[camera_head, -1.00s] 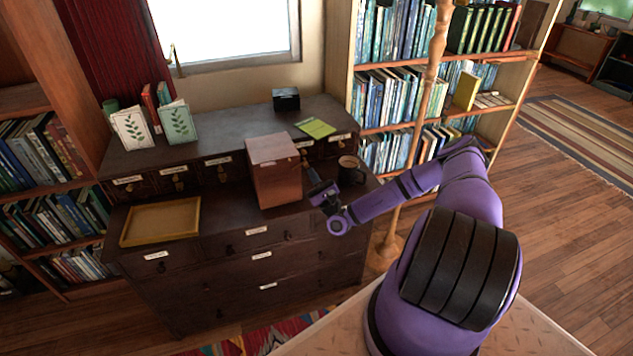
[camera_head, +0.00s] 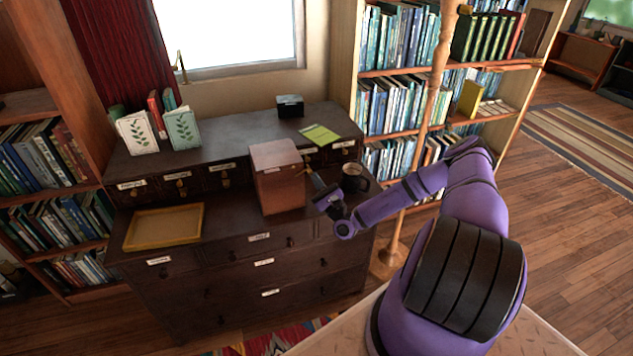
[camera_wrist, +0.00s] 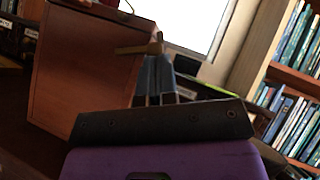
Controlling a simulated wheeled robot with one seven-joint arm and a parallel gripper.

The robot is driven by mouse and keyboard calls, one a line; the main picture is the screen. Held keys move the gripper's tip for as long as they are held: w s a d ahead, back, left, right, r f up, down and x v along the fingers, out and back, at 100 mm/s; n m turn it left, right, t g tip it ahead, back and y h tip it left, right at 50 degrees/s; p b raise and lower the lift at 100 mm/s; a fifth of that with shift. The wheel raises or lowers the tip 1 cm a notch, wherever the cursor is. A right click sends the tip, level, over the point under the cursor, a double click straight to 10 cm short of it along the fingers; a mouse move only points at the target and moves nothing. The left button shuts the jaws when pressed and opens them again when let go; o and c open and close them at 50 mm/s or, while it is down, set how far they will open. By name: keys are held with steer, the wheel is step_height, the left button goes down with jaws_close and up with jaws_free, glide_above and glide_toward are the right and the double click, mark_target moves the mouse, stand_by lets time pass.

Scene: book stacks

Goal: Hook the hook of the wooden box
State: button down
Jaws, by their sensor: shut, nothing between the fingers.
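The wooden box (camera_head: 278,184) is reddish brown and stands upright on the dark dresser, its lid lying on top. It fills the left of the wrist view (camera_wrist: 88,75). My gripper (camera_head: 311,177) is just right of the box, near its upper right side. In the wrist view its fingers (camera_wrist: 154,68) are together and empty. A small tan metal piece (camera_wrist: 133,49), apparently the hook, sticks out from the box's side and overlaps the fingertips. I cannot tell whether they touch. In the head view the hook is too small to make out.
A dark mug (camera_head: 354,178) stands close to the right of my gripper. A yellow tray (camera_head: 163,242) lies left of the box. A small black box (camera_head: 290,106) and a green booklet (camera_head: 320,135) sit on the raised back shelf. A wooden pole (camera_head: 437,75) stands right.

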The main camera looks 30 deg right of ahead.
steer(key=shift+r+n+y, duration=0.15)
steer(key=shift+n+y, duration=0.25)
steer(key=shift+y, duration=0.1)
step_height(320, 180, up, 2)
steer(key=n+g+y, duration=0.1)
steer(key=n+g, duration=0.1)
steer(key=n, duration=0.1)
steer(key=n+g+y, duration=0.2)
steer(key=n, duration=0.1)
steer(key=shift+r+n+y, duration=0.15)
steer(key=shift+n+y, duration=0.15)
steer(key=n+g, duration=0.1)
steer(key=r+n+g+y, duration=0.1)
steer(key=n, duration=0.1)
steer(key=shift+w+a+r, duration=0.1)
steer(key=shift+a+r, duration=0.05)
steer(key=shift+a, duration=0.1)
steer(key=n+g, duration=0.1)
steer(key=a+r+n+g, duration=0.1)
steer(key=n, duration=0.1)
steer(key=shift+w+r+g, duration=0.1)
steer(key=shift+g, duration=0.3)
steer(key=shift+d, duration=0.2)
steer(key=shift+d, duration=0.35)
steer(key=w+d+v, duration=0.1)
steer(key=v, duration=1.1)
steer(key=shift+s+d+f, duration=0.25)
steer(key=shift+d+f, duration=0.1)
steer(key=shift+d, duration=0.05)
